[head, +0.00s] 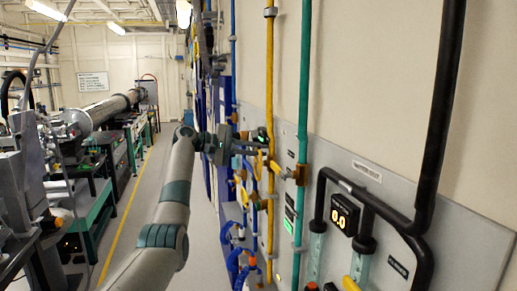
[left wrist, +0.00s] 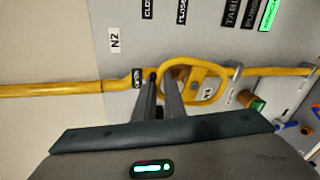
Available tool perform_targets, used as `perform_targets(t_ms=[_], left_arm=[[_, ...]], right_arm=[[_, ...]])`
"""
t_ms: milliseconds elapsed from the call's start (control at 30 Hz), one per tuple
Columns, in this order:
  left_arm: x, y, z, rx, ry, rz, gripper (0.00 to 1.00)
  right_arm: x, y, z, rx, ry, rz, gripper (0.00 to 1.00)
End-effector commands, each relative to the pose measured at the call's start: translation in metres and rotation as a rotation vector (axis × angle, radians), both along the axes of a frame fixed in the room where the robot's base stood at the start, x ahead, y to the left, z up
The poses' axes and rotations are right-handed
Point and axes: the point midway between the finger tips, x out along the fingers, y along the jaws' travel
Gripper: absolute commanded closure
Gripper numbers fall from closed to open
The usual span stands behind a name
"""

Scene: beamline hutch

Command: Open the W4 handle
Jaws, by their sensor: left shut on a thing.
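A yellow round handle (left wrist: 205,70) sits on a yellow pipe in the left wrist view. In the head view my left gripper (head: 268,142) reaches the wall panel at the yellow pipe (head: 269,80); there the handle is mostly hidden by the fingers. My right gripper is in neither view.
A green pipe (head: 304,80) with a brass valve (head: 298,174) runs close right of the gripper. Blue fittings (head: 236,262) hang below. The aisle floor (head: 135,210) at left is clear.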

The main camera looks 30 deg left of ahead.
Motion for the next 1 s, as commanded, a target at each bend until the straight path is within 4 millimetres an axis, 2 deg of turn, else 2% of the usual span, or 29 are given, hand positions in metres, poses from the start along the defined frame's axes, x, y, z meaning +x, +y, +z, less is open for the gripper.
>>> perform_targets(t_ms=[400, 900, 933, 1000], left_arm=[[0.0072, 0.0083, 0.0003, -0.162, 0.134, 0.000, 1.00], [0.0079, 0.0094, 0.0002, -0.179, 0.148, 0.001, 1.00], [0.0079, 0.0094, 0.0002, -0.179, 0.148, 0.001, 0.83], [0.0079, 0.0094, 0.0001, -0.178, 0.147, 0.001, 0.73]], right_arm=[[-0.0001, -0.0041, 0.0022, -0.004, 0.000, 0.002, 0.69], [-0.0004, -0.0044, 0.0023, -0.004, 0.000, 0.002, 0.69], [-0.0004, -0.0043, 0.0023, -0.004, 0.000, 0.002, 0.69], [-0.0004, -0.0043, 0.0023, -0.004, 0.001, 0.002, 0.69]])
